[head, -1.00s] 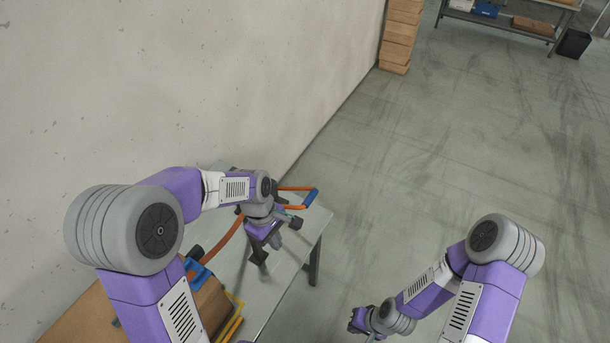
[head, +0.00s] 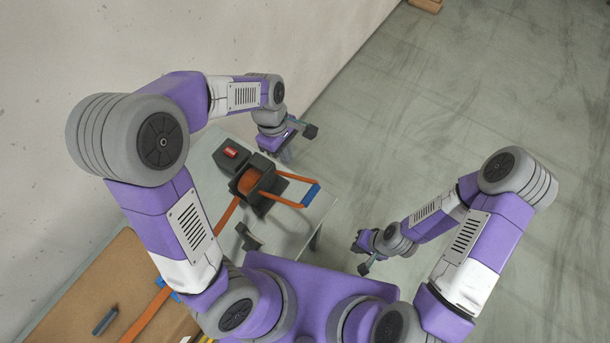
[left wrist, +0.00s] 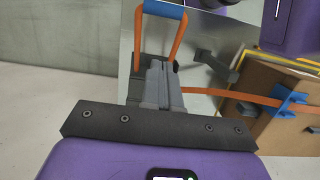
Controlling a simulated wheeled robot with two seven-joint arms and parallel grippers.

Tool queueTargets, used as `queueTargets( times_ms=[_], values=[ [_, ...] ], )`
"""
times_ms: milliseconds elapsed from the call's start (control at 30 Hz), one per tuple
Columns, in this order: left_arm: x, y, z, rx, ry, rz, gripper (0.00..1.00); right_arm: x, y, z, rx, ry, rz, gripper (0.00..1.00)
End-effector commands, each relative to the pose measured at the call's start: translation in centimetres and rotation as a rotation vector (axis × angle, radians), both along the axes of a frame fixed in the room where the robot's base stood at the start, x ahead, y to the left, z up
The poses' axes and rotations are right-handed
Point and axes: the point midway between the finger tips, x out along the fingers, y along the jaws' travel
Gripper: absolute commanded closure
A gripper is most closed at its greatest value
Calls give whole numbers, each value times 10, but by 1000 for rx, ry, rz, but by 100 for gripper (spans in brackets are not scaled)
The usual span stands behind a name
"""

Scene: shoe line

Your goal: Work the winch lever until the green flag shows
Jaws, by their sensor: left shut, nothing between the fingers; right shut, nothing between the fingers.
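The dark winch (head: 250,178) sits on the grey table, with an orange strap (head: 227,215) running from it toward the lower left. Its orange lever with a blue handle (head: 311,195) points right in the head view; the blue handle also shows at the top of the left wrist view (left wrist: 165,9). A dark box (head: 228,164) beside the winch has a red patch (head: 231,153) on top; no green shows. My left gripper (head: 287,155) is shut and empty, beyond the winch and apart from the lever. My right gripper (head: 362,256) is shut and empty, off the table's right side.
A cardboard box (left wrist: 255,85) with a blue clip (left wrist: 288,100) on the strap stands at the table's near end. A dark bracket (head: 248,237) stands on the table. The wall is close on the left. The floor (head: 450,90) at the right is clear.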

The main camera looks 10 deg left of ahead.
Motion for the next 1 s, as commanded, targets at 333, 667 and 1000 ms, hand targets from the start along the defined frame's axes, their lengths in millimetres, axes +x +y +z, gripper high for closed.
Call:
queueTargets(
  times_ms=[333, 667, 1000],
  values=[
    [-2, -3, -19, 2, 5, -1, 100, 1, 0, -3, 0, -2, -1, 100],
    [-6, -15, -87, 1, 7, 0, 100, 1, 0, -12, 0, -2, -1, 100],
    [-16, -45, -118, 1, 1, -2, 100, 1, 0, -11, 0, -2, -1, 100]
  ],
)
